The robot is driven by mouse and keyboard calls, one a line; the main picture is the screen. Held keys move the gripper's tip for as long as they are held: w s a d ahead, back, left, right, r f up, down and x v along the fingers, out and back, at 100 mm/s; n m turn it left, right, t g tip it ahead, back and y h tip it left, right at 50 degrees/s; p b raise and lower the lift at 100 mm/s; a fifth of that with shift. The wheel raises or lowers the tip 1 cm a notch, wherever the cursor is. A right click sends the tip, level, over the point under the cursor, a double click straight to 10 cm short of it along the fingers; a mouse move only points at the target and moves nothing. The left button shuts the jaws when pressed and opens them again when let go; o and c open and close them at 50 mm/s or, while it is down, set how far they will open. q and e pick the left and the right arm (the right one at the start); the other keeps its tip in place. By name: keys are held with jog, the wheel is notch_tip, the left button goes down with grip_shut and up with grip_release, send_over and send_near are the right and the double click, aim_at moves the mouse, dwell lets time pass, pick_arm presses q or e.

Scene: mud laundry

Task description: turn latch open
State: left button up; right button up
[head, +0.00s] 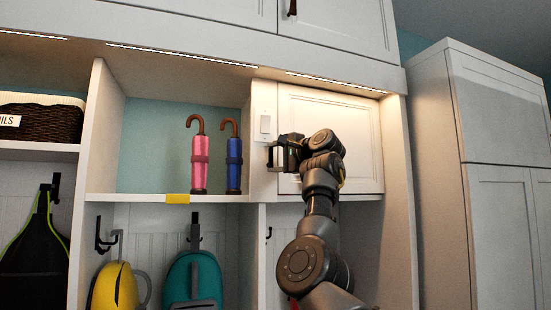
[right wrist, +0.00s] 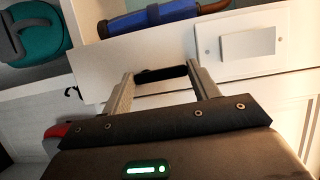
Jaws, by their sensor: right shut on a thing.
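A white cabinet door (head: 350,135) is closed in the upper right cubby of the shelf unit. My right gripper (head: 272,156) is at the left edge of this door, just below a white switch plate (head: 265,124). In the right wrist view, a small dark latch (right wrist: 160,74) lies between the two fingertips of my right gripper (right wrist: 160,76), spanning the gap between them. The gripper is shut on it. The switch plate (right wrist: 248,44) is beside the fingers there. The gripper and forearm hide part of the door and the latch in the head view. My left gripper is not in view.
A pink umbrella (head: 200,158) and a blue umbrella (head: 234,163) stand in the open cubby left of the gripper. A yellow backpack (head: 112,288) and a teal backpack (head: 193,280) hang below. A tall white cabinet (head: 500,130) stands at the right.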

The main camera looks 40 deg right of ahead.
jog(key=shift+f, duration=0.1)
jog(key=o, duration=1)
jog(key=s+b, duration=0.2)
jog(key=s, duration=0.1)
jog(key=s+b, duration=0.2)
jog(key=s, duration=0.2)
jog(key=s+b, duration=0.2)
jog(key=s, duration=0.1)
jog(key=shift+s+d, duration=0.25)
jog(key=shift+s, duration=0.15)
